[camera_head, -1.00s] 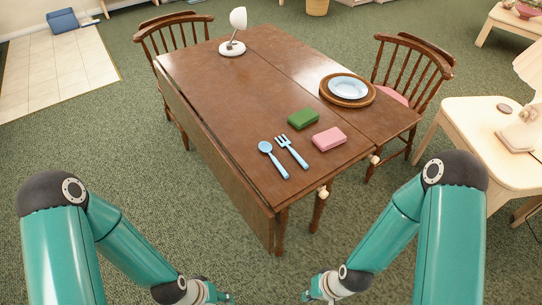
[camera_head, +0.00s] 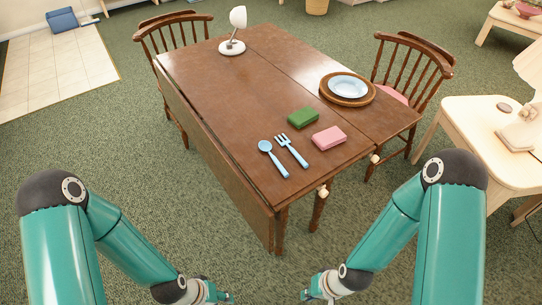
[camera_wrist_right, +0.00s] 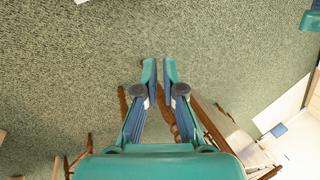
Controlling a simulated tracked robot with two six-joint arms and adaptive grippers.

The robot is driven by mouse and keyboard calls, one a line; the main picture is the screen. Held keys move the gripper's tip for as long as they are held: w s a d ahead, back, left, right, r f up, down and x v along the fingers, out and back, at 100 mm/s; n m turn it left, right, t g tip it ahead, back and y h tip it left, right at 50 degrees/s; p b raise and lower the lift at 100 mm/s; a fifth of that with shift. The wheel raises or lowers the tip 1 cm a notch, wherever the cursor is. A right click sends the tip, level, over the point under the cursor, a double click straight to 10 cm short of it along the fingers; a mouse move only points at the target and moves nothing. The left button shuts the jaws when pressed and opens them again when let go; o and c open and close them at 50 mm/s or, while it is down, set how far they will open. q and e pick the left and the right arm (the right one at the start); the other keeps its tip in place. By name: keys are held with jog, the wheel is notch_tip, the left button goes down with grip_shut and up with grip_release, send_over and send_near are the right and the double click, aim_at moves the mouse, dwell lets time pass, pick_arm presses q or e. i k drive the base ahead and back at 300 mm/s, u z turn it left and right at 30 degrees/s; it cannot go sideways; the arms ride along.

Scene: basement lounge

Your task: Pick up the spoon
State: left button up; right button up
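The light-blue spoon (camera_head: 273,159) lies on the brown wooden table (camera_head: 215,80), near the corner closest to me, its bowl toward the far side. A light-blue fork (camera_head: 292,151) lies just right of it. My right gripper (camera_head: 307,295) is low at the bottom of the head view, in front of the table and well away from the spoon. In the right wrist view my right gripper (camera_wrist_right: 160,68) points over the carpet, with a narrow empty gap between its fingers. My left gripper (camera_head: 226,297) is low at the bottom edge; its fingers are too small to judge.
A green block (camera_head: 303,118) and a pink block (camera_head: 329,138) lie beyond and right of the fork. A plate (camera_head: 348,87) on a round wooden tray, and a white lamp (camera_head: 233,46), stand farther back. Chairs flank the table. Carpet is clear before it.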

aim_at(265, 146)
jog(key=k, duration=1.1)
jog(key=u, duration=0.85)
jog(key=i, duration=1.95)
jog(key=z, duration=0.7)
jog(key=k, duration=0.7)
jog(key=z, duration=0.15)
jog(key=i, duration=0.7)
jog(key=u, duration=0.1)
